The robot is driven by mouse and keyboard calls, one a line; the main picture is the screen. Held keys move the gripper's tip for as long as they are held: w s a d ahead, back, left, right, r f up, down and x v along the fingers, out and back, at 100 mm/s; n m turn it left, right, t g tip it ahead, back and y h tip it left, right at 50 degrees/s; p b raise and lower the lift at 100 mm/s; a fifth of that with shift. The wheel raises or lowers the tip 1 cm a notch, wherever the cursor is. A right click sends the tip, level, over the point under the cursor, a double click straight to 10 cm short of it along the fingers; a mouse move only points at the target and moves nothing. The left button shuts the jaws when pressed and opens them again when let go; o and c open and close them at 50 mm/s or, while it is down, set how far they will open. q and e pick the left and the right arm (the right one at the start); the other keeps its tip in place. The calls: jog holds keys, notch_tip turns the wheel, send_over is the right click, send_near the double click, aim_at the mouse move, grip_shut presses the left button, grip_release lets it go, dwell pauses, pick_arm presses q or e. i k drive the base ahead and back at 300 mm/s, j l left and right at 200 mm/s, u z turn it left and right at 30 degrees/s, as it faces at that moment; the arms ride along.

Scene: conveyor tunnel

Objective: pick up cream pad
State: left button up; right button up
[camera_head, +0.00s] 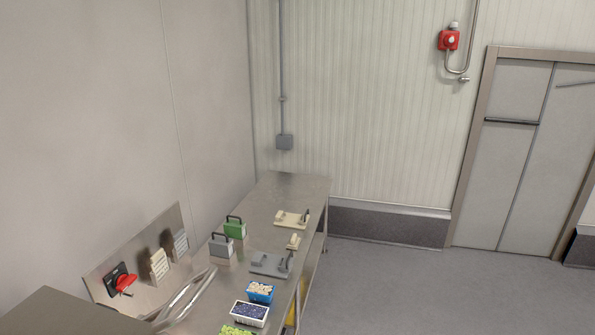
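A small cream pad (294,241) sits on the steel table near its right edge. Just behind it lies a larger flat cream piece (291,219) with upright handle-like parts. A cream ribbed block (159,266) stands at the left, by the steel backboard. The picture does not settle which of these cream things is the cream pad. Neither of my grippers shows in this view.
The steel table (283,188) holds a green box (234,229), a grey box (220,247), a grey plate with handles (268,265), a blue punnet (261,291), a blueberry punnet (250,313) and green fruit (236,331). Its far end is clear. Open floor (400,290) lies right.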

aim_at(294, 242)
jog(key=i+l, duration=0.1)
jog(key=i, duration=1.4)
jog(key=i+l, duration=0.15)
jog(key=i, duration=0.6)
jog(key=i+j+u, duration=0.1)
jog(key=i, duration=1.6)
